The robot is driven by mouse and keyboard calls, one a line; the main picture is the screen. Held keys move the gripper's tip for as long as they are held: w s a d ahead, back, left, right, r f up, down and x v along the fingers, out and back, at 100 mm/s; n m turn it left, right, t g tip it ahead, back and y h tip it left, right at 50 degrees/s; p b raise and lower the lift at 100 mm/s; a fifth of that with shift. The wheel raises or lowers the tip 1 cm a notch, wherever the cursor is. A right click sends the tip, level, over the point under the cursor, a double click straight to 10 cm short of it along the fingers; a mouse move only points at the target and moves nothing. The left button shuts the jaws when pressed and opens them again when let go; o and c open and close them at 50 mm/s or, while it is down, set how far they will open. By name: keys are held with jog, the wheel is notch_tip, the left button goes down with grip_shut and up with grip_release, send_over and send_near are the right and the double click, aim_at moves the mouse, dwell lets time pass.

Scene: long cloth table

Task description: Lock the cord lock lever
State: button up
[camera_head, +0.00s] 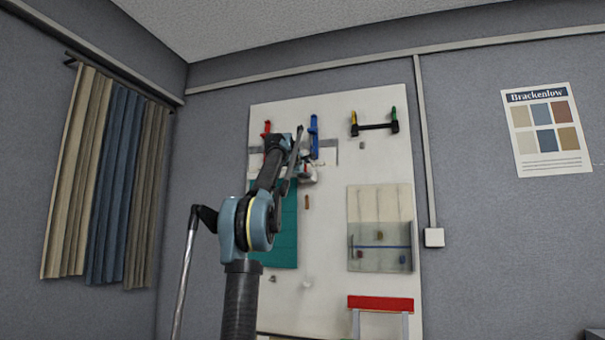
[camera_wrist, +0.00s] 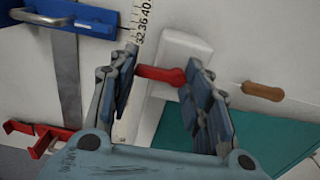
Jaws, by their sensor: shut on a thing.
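A red lever (camera_wrist: 160,74) sticks out of a white block (camera_wrist: 188,50) on the wall board, in the wrist view. I take it to be the cord lock lever. My gripper (camera_wrist: 161,62) has one finger at each end of the red lever and is shut on it. The lever spans the gap between the fingertips, and its right end is partly behind the right finger. In the head view my gripper (camera_head: 304,168) is at the board, near the top of the teal panel (camera_head: 286,232); the lever is too small to make out there.
A brown toggle (camera_wrist: 262,91) lies right of the fingers in the wrist view. A ruler strip (camera_wrist: 146,28), a blue bracket (camera_wrist: 85,20) and a red bracket (camera_wrist: 45,138) are to the left. In the head view, clear pockets (camera_head: 365,262) and a red-topped piece (camera_head: 380,303) are on the board's right.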

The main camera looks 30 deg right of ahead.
jog(key=o, duration=1.1)
jog(key=shift+w+f, duration=0.1)
jog(key=shift+w, duration=0.05)
jog(key=shift+c, duration=0.2)
jog(key=v, duration=1.2)
